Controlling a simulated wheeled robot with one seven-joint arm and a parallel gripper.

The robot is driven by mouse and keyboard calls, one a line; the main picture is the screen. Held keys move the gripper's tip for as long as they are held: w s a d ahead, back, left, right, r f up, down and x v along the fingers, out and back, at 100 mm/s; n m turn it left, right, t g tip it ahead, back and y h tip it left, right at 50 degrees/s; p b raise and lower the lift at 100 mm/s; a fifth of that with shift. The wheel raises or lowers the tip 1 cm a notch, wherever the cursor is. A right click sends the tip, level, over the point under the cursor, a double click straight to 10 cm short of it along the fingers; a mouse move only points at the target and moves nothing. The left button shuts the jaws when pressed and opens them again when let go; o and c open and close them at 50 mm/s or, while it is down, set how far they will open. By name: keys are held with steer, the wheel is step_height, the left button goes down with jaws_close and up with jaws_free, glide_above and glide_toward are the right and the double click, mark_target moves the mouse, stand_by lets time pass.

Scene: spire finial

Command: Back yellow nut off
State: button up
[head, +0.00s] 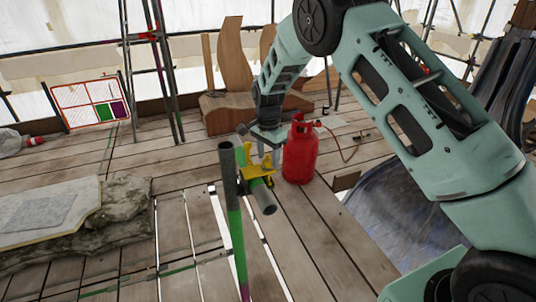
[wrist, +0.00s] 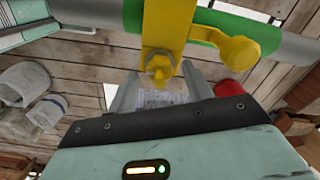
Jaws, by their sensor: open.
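The yellow clamp (head: 258,173) sits on a grey tube with a green band (head: 266,203) in the head view. In the wrist view the clamp (wrist: 166,25) crosses the tube, with a yellow nut (wrist: 159,64) on a stud at its near end. A rounded yellow lug (wrist: 238,52) sticks out to the right. My gripper (wrist: 160,88) is open, its two fingers either side of the nut with gaps visible; I cannot tell whether the nut lies at fingertip depth. In the head view my gripper (head: 267,150) is just above the clamp, its fingers partly hidden.
A red gas bottle (head: 300,152) with a hose stands close right of the clamp. A green and grey upright pole (head: 233,220) rises just left of it. Gaps show between some floorboards.

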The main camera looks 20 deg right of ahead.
steer(key=shift+f, duration=0.55)
steer(key=c, duration=1)
steer(key=shift+o, duration=0.2)
